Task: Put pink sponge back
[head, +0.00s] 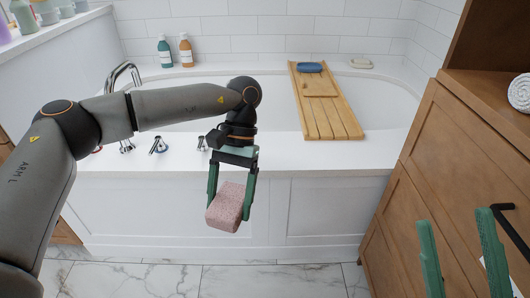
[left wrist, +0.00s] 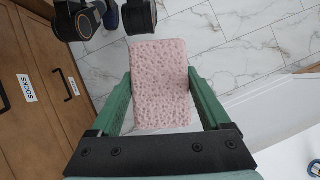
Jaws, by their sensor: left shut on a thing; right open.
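The pink sponge (head: 226,207) is a speckled block held in the air in front of the bathtub's white panel. My left gripper (head: 231,198) is shut on it, with a green finger on each side. In the left wrist view the sponge (left wrist: 160,85) fills the space between the fingers of my left gripper (left wrist: 160,100), above the marble floor. My right gripper (head: 458,262) is at the lower right of the head view, in front of the wooden cabinet. Its fingers are apart with nothing between them.
A wooden bath tray (head: 333,122) lies across the tub, with a blue item (head: 309,67) at its far end. Two bottles (head: 165,53) and a soap dish (head: 361,63) stand on the back rim. A chrome faucet (head: 124,75) is at the left. The wooden cabinet (head: 425,190) bounds the right.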

